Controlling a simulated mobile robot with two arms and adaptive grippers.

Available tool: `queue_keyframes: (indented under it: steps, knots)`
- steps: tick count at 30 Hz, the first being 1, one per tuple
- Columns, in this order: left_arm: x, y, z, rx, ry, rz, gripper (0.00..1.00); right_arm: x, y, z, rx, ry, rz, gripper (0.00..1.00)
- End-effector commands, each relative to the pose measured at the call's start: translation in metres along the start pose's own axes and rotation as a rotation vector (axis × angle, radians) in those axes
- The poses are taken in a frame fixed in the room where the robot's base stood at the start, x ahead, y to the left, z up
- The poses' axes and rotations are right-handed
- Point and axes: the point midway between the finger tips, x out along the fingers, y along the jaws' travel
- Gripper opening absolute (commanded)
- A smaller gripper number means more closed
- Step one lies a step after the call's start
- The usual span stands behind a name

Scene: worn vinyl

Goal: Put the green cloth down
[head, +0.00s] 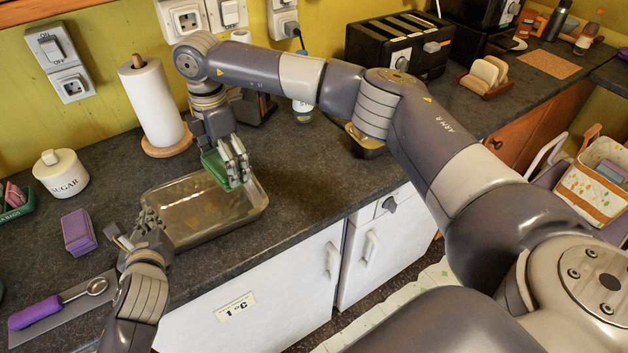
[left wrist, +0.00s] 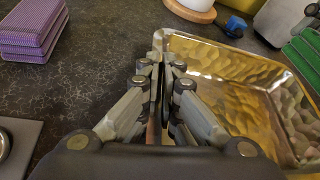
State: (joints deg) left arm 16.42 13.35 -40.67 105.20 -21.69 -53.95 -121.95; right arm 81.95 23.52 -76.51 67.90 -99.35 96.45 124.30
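The green cloth (head: 215,167) is a flat, folded piece held by my right gripper (head: 235,168) above the right part of the metal tray (head: 262,200). The right fingers are closed against it and hide part of it. The cloth also shows at the right edge of the left wrist view (left wrist: 304,52). My left gripper (head: 148,218) is at the tray's left end. In the left wrist view its fingers (left wrist: 160,65) are closed together over the tray's rim (left wrist: 230,45), and they hide that stretch of rim.
A purple stack (head: 79,232) and a purple-handled scoop (head: 36,313) lie left of the tray. A paper towel roll (head: 155,103) and a sugar jar (head: 62,173) stand behind. A toaster (head: 400,45) stands at the back.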

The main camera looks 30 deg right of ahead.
Motion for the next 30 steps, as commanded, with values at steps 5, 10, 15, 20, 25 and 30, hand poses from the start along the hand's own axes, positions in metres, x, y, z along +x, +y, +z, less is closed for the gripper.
queue_keyframes:
  steps: [5, 10, 15, 20, 25, 30]
  knots:
    - [0.000, 0.000, -0.001, 0.001, 0.002, 0.000, 0.00, -0.001, -0.023, 0.074, 0.058, 0.005, 0.001, 0.68]
    - [0.000, 0.000, -0.002, 0.001, 0.003, 0.000, 0.00, -0.005, -0.050, 0.134, 0.102, -0.002, 0.006, 0.68]
    - [0.000, 0.000, -0.002, 0.001, 0.003, 0.000, 0.00, -0.010, -0.074, 0.174, 0.132, -0.014, 0.012, 0.68]
    - [0.000, 0.000, -0.002, 0.001, 0.003, 0.000, 0.00, -0.012, -0.086, 0.192, 0.146, -0.022, 0.014, 0.68]
    - [0.000, 0.000, -0.001, 0.001, 0.002, 0.000, 0.00, 0.012, -0.089, 0.197, 0.149, -0.024, 0.011, 0.68]
    - [0.000, 0.000, -0.001, 0.001, 0.002, 0.000, 0.00, 0.034, -0.088, 0.197, 0.149, -0.024, 0.014, 0.68]
